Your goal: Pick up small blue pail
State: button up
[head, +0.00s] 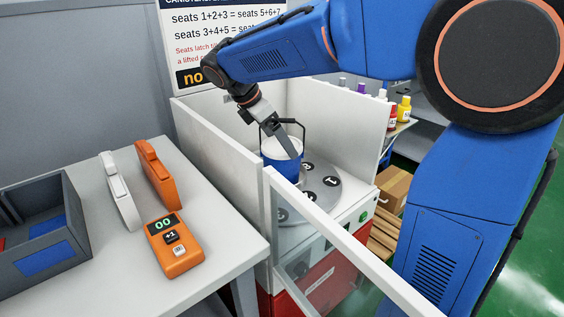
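The small blue pail (281,165) stands upright on a round grey turntable (322,190) with numbered seats, inside a white-walled enclosure. Its top is white and its black handle stands up in an arch. My gripper (284,138) reaches down from the upper left, at the pail's handle and above its rim. A grey finger overlaps the handle and the white top in this view. I cannot tell whether the fingers touch the handle or are closed on it.
White enclosure walls (215,146) and a clear front panel with a white rail (345,243) surround the turntable. A table at left holds an orange counter (174,246), orange and white handheld devices, and a grey bin (75,206). Small bottles (404,109) stand behind the right wall.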

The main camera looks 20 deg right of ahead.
jog(key=shift+x, duration=1.5)
jog(key=c, duration=1.5)
jog(key=shift+c, duration=1.3)
jog(key=shift+r, duration=0.15)
